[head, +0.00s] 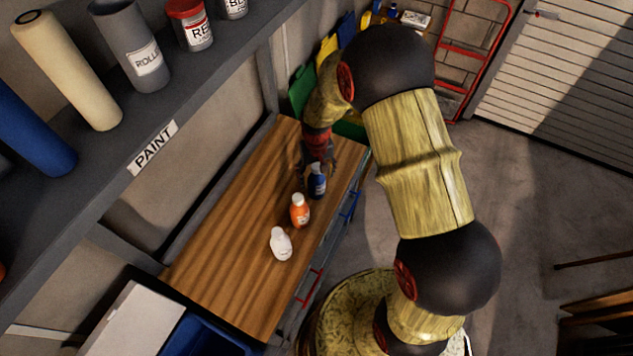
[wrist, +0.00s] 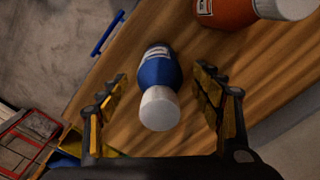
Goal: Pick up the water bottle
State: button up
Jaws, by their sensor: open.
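A blue bottle with a white cap (head: 317,184) stands on the wooden workbench (head: 225,250), at the far end of a row with an orange bottle (head: 300,211) and a white bottle (head: 281,244). I cannot tell from the labels which one is the water bottle. My gripper (head: 317,172) is over the far part of the bench, at the blue bottle. In the wrist view my gripper (wrist: 162,100) is open, with the blue bottle (wrist: 159,80) between its spread fingers and a gap on both sides. The orange bottle (wrist: 238,12) is at the top right there.
A shelf labelled PAINT (head: 152,148) with several rolls and cans overhangs the bench's left side. A blue bin (head: 205,338) stands at the near end. A red ladder-like frame (head: 465,55) is at the back. The bench's left half is clear.

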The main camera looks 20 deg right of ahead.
jog(key=shift+f, duration=0.2)
jog(key=shift+c, duration=0.9)
jog(key=c, duration=1.4)
jog(key=shift+c, duration=0.5)
jog(key=shift+r, duration=0.15)
grip_shut()
